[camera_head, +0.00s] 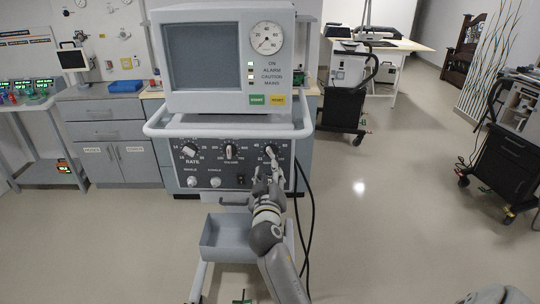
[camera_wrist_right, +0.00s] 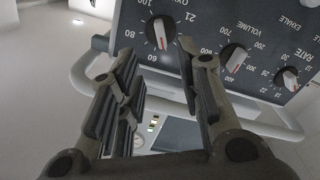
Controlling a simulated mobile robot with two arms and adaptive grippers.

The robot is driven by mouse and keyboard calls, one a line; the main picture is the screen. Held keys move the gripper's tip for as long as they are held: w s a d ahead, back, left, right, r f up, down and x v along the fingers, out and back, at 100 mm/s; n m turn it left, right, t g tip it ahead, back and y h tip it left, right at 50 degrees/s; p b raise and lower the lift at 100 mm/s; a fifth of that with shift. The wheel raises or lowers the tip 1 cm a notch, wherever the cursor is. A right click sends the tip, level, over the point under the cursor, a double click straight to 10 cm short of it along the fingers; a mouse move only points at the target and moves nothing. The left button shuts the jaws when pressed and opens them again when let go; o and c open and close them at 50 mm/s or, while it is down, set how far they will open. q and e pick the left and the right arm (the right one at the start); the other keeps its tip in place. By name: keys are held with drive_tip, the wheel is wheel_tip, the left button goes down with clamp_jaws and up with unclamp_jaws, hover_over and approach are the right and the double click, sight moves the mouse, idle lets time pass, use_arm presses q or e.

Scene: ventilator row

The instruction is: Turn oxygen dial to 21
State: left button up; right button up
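The oxygen dial (camera_head: 271,151) is the rightmost of the three large dials on the ventilator's dark control panel (camera_head: 211,169). In the right wrist view, which is upside down, the dial (camera_wrist_right: 160,32) is a black knob with a white and red pointer bar. Marks 21, 100, 80 and 60 show around it; I cannot tell which mark the pointer is on. My right gripper (camera_head: 265,172) is just below and in front of the dial. Its two fingers (camera_wrist_right: 160,58) are open, with the dial visible beyond the gap between them, apparently not touched. My left gripper is not in view.
The volume dial (camera_head: 231,152) and rate dial (camera_head: 189,150) are to the left. A white rail (camera_head: 230,133) runs above the panel. A grey tray (camera_head: 225,240) sits below, and black cables (camera_head: 308,210) hang at the right.

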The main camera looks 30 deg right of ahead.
sight(270, 154)
drive_tip(key=p+x, duration=0.1)
drive_tip(key=x, duration=0.9)
drive_tip(key=shift+w+d, duration=0.1)
drive_tip(key=shift+w, duration=0.15)
clamp_jaws()
